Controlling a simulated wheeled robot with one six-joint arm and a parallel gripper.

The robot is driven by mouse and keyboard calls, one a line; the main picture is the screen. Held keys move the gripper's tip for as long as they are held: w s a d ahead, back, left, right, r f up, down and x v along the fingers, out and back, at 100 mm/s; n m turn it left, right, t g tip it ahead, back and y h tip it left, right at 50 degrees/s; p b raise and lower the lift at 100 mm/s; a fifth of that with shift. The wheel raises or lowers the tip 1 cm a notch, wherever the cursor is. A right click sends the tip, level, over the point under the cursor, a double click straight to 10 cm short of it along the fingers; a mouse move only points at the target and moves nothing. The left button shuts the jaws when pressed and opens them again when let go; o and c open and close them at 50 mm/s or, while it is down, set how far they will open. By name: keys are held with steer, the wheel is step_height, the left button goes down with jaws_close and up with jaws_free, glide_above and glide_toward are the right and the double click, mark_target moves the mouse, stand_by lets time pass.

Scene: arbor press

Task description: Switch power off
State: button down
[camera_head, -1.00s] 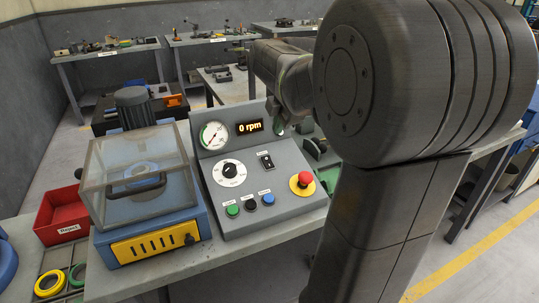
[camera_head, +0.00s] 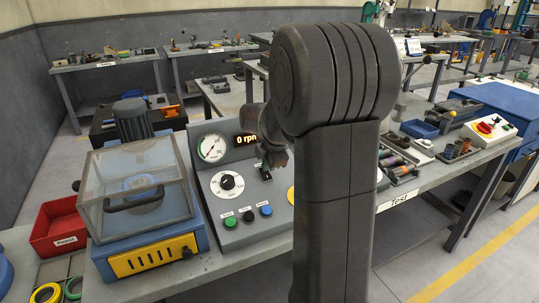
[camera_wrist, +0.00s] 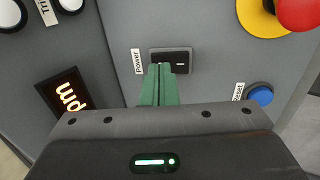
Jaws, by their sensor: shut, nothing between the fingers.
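The power switch is a small black rocker (camera_wrist: 182,55) with a "Power" label on the grey control panel (camera_wrist: 215,50). In the wrist view a white dash shows on its right part. It also shows in the head view (camera_head: 265,174), right of the dial. My gripper (camera_wrist: 160,68) has green fingers, shut together and empty. Their tips overlap the lower left edge of the switch in the wrist view. I cannot tell whether they touch it. The orange display (camera_head: 246,141) reads 0 rpm, partly covered by my arm.
A red stop knob (camera_wrist: 298,12) on a yellow base and a blue button (camera_wrist: 261,95) flank the switch. Green (camera_head: 230,222), black and blue buttons line the panel's lower part. A clear-covered machine (camera_head: 140,195) stands left, beside a red bin (camera_head: 60,225).

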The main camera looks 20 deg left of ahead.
steer(key=shift+w+a+f, duration=0.1)
steer(key=shift+a+f, duration=0.05)
steer(key=shift+f, duration=0.2)
steer(key=shift+p, duration=0.3)
steer(key=shift+a+p, duration=0.1)
steer(key=shift+p, duration=0.35)
steer(key=shift+w+f+g+h+p, duration=0.1)
steer(key=shift+g+h+p, duration=0.3)
steer(key=shift+h, duration=0.1)
steer(key=shift+f+b, duration=0.25)
steer(key=shift+b, duration=0.05)
